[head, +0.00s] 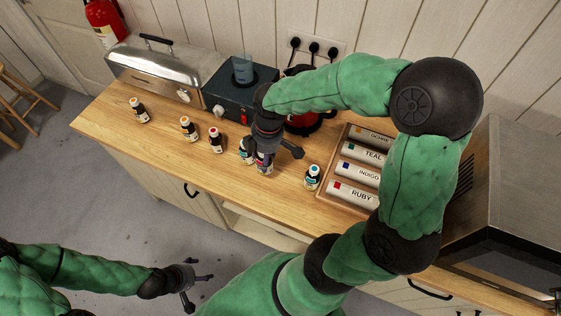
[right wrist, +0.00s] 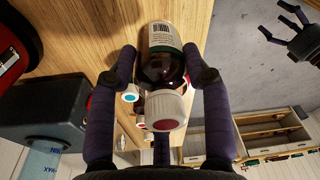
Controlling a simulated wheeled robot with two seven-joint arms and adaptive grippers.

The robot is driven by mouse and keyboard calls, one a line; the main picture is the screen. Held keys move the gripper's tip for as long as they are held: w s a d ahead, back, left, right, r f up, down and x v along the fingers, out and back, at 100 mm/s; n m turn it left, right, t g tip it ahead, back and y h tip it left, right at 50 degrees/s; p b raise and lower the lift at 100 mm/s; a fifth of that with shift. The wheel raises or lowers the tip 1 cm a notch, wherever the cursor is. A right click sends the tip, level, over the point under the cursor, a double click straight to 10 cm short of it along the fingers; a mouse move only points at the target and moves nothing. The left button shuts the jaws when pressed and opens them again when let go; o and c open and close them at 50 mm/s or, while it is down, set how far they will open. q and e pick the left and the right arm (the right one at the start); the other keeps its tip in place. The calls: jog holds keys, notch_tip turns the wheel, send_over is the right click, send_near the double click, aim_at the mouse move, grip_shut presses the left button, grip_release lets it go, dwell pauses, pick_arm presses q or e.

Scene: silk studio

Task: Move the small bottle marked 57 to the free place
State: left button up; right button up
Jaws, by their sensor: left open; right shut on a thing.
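Several small dark bottles with white caps and labels stand along the wooden counter. My right gripper (head: 273,152) is shut on one of them (head: 264,165), between the blue-capped bottle (head: 246,151) and another blue-capped bottle (head: 312,177). In the right wrist view, the held bottle (right wrist: 162,42) sits between both fingers; its cap has a red dot and its label a barcode. No number 57 is readable on any bottle. I cannot tell whether the held bottle touches the counter. My left gripper (head: 189,284) is open and empty, over the floor before the counter.
Three more bottles, an orange-dotted one (head: 139,110), another orange-dotted one (head: 189,128) and one (head: 216,141), stand to the left. Behind are a metal-lidded box (head: 155,65) and a dark blue device (head: 225,100). A labelled tube tray (head: 326,200) lies right.

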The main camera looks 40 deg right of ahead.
jog(key=shift+w+d+f+b, duration=0.15)
jog(key=shift+d+f+b, duration=0.1)
jog(key=shift+d+f, duration=1.05)
jog(key=shift+w+d+f+b, duration=0.25)
jog(key=shift+d+f, duration=0.45)
jog(key=shift+f, duration=1.15)
jog(key=shift+w+d+f+b, duration=0.1)
jog(key=shift+d+f+b, duration=0.2)
jog(key=shift+d+f, duration=1)
jog(key=shift+s+a+f, duration=0.1)
jog(key=shift+a+f, duration=0.2)
jog(key=shift+f, duration=0.2)
jog(key=o, duration=1.2)
jog(key=shift+r, duration=0.1)
